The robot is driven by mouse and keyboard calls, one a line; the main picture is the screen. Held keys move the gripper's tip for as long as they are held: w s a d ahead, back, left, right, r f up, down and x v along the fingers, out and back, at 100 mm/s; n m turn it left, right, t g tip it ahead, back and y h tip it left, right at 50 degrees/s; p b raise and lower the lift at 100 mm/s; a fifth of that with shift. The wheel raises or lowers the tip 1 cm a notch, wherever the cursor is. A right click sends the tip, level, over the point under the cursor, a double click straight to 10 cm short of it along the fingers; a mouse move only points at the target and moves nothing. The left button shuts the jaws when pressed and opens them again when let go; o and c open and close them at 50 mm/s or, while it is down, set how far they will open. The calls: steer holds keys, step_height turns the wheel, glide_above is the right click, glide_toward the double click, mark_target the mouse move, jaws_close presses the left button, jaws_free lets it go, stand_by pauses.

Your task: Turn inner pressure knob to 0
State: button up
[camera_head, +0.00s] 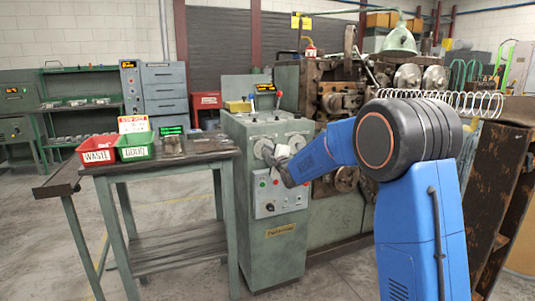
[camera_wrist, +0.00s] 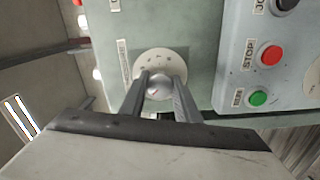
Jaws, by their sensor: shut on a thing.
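A small grey knob (camera_wrist: 157,86) sits on a round pale dial plate (camera_wrist: 160,61) on a green panel in the wrist view. The two fingers of my gripper (camera_wrist: 159,79) stand on either side of the knob, shut on it. The dial's marks are too small to read, and the knob's pointer setting is unclear. In the head view my gripper (camera_head: 268,153) is at the front of the green cabinet (camera_head: 271,246), over the left of its two upper dials, partly hiding it.
A control box with a red STOP button (camera_wrist: 270,54) and a green button (camera_wrist: 259,98) lies close beside the knob. A bench (camera_head: 170,158) with red (camera_head: 97,149) and green (camera_head: 135,147) bins stands left of the cabinet. Coiler machinery is behind and right.

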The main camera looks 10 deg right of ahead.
steer(key=n, duration=0.7)
steer(key=shift+f, duration=0.1)
steer(key=n, duration=0.4)
steer(key=shift+n, duration=1.9)
steer(key=shift+f, duration=0.1)
steer(key=o, duration=1)
steer(key=shift+o, duration=0.2)
steer(key=shift+s, duration=0.1)
